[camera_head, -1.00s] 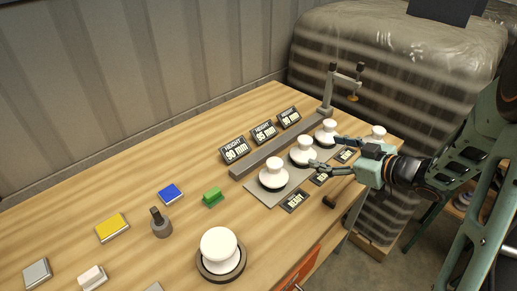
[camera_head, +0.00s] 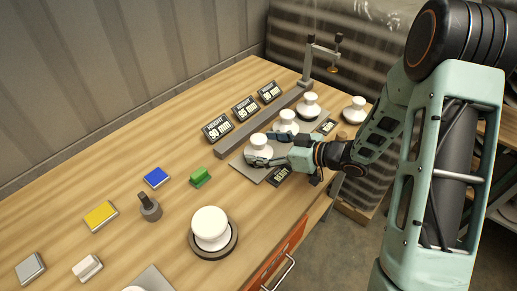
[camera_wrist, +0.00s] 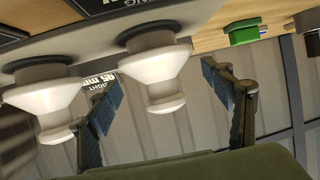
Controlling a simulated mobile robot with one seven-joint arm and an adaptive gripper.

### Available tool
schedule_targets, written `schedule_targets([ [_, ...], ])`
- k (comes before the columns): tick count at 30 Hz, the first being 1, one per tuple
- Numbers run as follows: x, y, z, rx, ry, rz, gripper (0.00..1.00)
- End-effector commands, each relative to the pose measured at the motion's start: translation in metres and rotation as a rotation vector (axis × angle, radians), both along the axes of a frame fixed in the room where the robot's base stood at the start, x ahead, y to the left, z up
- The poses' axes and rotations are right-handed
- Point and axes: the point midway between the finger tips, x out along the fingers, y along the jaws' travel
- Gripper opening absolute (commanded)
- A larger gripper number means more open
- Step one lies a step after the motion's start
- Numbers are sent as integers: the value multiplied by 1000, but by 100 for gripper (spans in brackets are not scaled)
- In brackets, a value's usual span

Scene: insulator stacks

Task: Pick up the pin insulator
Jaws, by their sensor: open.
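White insulators with dark bases stand upright in a row on a grey plate (camera_head: 243,165): a near one (camera_head: 258,146), a middle one (camera_head: 287,120) and a far one (camera_head: 310,103). Another white insulator (camera_head: 354,110) stands at the table's right corner. A bigger one (camera_head: 211,226) stands on a dark round base in front. I cannot tell by label which is the pin insulator. My gripper (camera_head: 262,149) is open at the near insulator in the row. In the wrist view an insulator (camera_wrist: 157,68) shows between the open fingers, with a second one (camera_wrist: 42,100) to the left; contact is unclear.
Height signs (camera_head: 245,107) stand behind a grey rail (camera_head: 240,135) at the plate's back. A clamp post (camera_head: 306,65) rises at the rail's far end. Green (camera_head: 200,177), blue (camera_head: 156,177) and yellow (camera_head: 101,215) blocks and a grey knobbed weight (camera_head: 150,208) lie left.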

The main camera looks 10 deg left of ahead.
Motion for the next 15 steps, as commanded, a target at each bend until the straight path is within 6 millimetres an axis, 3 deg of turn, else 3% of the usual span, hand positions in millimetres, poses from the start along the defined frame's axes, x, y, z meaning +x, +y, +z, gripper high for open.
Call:
schedule_targets([
  [4,6,16,-6,2,1,1,74],
  [12,7,18,-8,0,-1,0,74],
  [15,7,18,-8,0,0,0,64],
])
